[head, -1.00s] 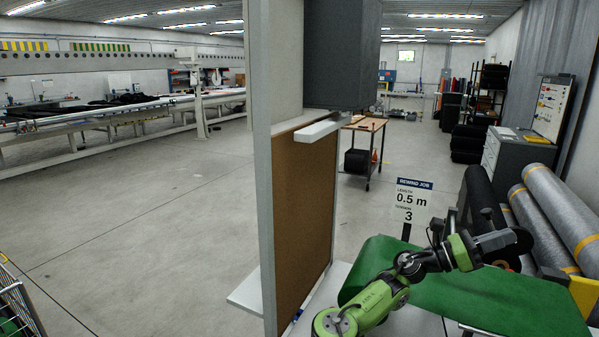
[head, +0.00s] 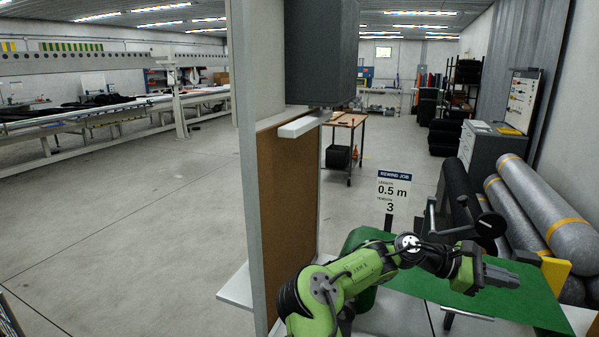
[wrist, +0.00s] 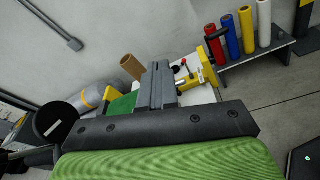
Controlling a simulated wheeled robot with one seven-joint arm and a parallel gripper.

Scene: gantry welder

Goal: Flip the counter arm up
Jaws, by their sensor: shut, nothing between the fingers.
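My gripper (head: 508,279) is at the right in the head view, above the green sheet (head: 528,303). Its grey fingers (wrist: 157,86) show in the middle of the wrist view, closed together with nothing between them. In the wrist view a yellow device (wrist: 208,68) with black parts stands just beyond and to the right of the fingers, apart from them in the picture. A dark bar (wrist: 217,33) rises above it. I cannot tell for sure which part is the counter arm. A yellow plate (head: 554,272) shows beyond my gripper in the head view.
A rewind job sign (head: 393,191) stands behind my arm. Grey rolls (head: 540,207) lie at the right. A tall white-edged panel (head: 283,200) stands to the left of my arm. Coloured rolls (wrist: 246,27) stand on a shelf in the wrist view. The left floor is clear.

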